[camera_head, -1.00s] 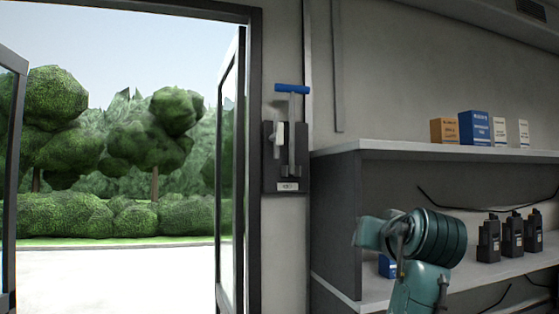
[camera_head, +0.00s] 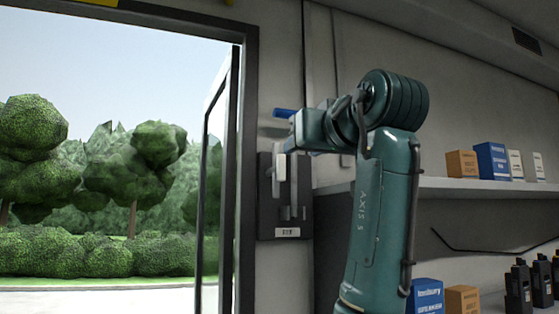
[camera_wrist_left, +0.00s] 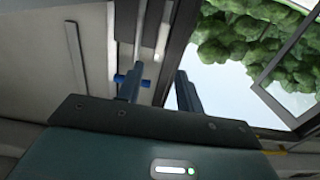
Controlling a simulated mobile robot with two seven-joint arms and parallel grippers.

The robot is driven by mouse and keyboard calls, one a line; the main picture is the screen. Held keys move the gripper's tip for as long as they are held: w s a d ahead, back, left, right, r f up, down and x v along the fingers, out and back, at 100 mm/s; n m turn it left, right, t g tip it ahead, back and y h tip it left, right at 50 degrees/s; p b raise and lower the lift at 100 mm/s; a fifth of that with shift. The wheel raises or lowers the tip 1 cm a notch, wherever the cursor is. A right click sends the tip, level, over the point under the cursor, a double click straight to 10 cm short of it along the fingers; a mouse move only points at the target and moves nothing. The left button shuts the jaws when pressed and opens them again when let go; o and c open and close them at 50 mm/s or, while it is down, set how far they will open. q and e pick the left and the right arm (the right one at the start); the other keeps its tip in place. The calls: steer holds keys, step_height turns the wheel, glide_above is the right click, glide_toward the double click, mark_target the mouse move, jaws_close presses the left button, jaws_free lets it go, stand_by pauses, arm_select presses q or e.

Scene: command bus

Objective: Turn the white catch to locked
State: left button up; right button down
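The white catch (camera_head: 280,166) is a pale upright piece on a dark plate (camera_head: 265,215) fixed to the wall right of the doorway. A grey lever with a blue handle (camera_head: 284,113) stands beside it. My left gripper (camera_head: 284,138) is in front of the plate's upper end, just below the blue handle and above the catch. In the left wrist view, which is roughly upside down, the two fingers (camera_wrist_left: 158,90) are apart with nothing between them. The blue handle (camera_wrist_left: 146,82) shows behind one finger, and the catch (camera_wrist_left: 162,42) lies beyond the fingertips. Contact cannot be told. My right gripper is out of view.
The open doorway (camera_head: 246,110) with a glazed door leaf (camera_head: 218,190) is left of the plate. A shelf (camera_head: 450,187) with boxes stands close on the right. Radios (camera_head: 518,283) are on the lower shelf.

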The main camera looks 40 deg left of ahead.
mark_target(283, 160)
arm_select(q)
steer(key=p+x, duration=0.3)
steer(key=x, duration=0.9)
steer(key=shift+d, duration=0.1)
jaws_close()
